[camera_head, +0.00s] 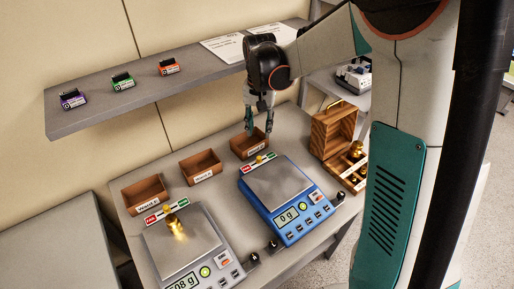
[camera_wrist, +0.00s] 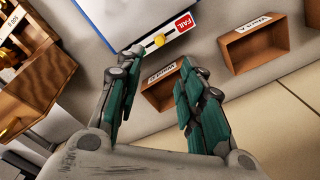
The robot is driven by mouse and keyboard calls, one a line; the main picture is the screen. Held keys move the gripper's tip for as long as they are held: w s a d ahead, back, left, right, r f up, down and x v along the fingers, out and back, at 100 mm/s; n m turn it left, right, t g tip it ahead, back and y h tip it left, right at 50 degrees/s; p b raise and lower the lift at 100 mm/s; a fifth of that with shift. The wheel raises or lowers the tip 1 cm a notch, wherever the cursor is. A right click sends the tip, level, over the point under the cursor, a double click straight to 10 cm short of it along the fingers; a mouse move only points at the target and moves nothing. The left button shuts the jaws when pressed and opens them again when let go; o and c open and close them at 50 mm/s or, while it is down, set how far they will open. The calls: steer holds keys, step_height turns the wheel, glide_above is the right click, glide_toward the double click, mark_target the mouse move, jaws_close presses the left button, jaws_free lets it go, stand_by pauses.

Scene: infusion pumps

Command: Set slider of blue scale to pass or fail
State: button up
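The blue scale (camera_head: 285,198) stands on the table with its display reading 0 g. At its back edge is a slider strip with a red FAIL end (camera_head: 246,168), a green end (camera_head: 271,156) and a yellow knob (camera_head: 259,159) between them. In the wrist view the yellow knob (camera_wrist: 159,40) sits left of the red FAIL label (camera_wrist: 184,23); the green end is not clearly visible there, near my left finger. My gripper (camera_head: 259,130) is open and empty, above and behind the strip. In the wrist view its fingertips (camera_wrist: 158,62) are apart, with the knob seen between and beyond them.
A second scale (camera_head: 185,243) at left carries a brass weight (camera_head: 173,220). Brown bins (camera_head: 201,167) line the table's back, one close under my gripper. A wooden weight box (camera_head: 331,130) stands right of the blue scale. A shelf (camera_head: 150,92) with small devices hangs behind.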

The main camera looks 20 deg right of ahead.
mark_target(259, 157)
step_height(259, 157, down, 13)
steer(key=b, duration=0.3)
steer(key=shift+c, duration=0.5)
jaws_close()
